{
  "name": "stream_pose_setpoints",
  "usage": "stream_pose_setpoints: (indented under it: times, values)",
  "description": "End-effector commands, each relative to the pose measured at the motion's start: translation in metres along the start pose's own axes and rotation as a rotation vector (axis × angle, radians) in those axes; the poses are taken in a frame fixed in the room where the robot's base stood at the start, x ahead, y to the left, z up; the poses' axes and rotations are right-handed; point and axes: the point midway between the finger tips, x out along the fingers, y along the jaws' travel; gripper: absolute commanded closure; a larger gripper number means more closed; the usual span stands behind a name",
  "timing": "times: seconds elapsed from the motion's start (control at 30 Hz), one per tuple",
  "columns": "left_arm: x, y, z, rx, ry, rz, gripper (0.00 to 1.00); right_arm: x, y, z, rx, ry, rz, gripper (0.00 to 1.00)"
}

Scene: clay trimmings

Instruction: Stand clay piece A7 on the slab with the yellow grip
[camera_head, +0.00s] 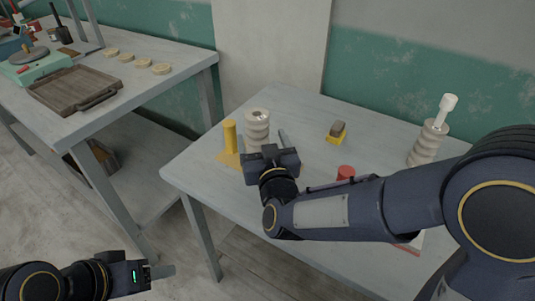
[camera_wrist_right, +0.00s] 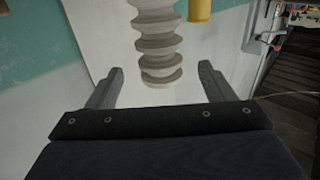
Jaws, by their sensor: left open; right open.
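A pale ribbed clay piece (camera_head: 257,124) stands upright on the near table, with a dark hole in its top. It also shows in the right wrist view (camera_wrist_right: 158,42), in line with the gap between my fingers. No label is readable, so I cannot tell which piece is A7. A yellow cylindrical grip (camera_head: 230,137) stands on a flat yellow slab (camera_head: 226,159) just left of this piece; the grip also shows in the wrist view (camera_wrist_right: 200,10). My right gripper (camera_head: 268,141) is open at the piece, not closed on it. My left gripper (camera_head: 163,271) is open and empty, low and off the table.
A second ribbed piece (camera_head: 424,148) with a white top stands at the right. A yellow block with a grey top (camera_head: 336,132) lies mid-table. A red cylinder (camera_head: 346,172) is partly behind my right arm. A side table holds a brown tray (camera_head: 75,88) and several discs.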

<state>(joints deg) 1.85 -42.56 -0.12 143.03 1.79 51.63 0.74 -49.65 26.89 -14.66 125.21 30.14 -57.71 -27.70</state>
Motion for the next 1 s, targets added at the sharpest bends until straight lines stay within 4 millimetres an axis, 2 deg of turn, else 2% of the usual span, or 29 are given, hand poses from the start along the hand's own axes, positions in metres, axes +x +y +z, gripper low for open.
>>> stream_pose_setpoints:
  times: [0.1, 0.33, 1.0]
  values:
    - [-0.001, 0.0, 0.0, 0.0, 0.0, 0.0, 0.45, -0.025, -0.001, -0.001, 0.002, 0.001, -0.002, 0.24]
    - [-0.002, 0.001, -0.001, 0.0, 0.0, 0.0, 0.45, -0.053, 0.0, 0.0, 0.0, 0.0, 0.0, 0.24]
    - [-0.002, 0.001, -0.001, 0.0, 0.0, 0.0, 0.45, -0.058, 0.0, 0.0, 0.0, 0.0, 0.001, 0.24]
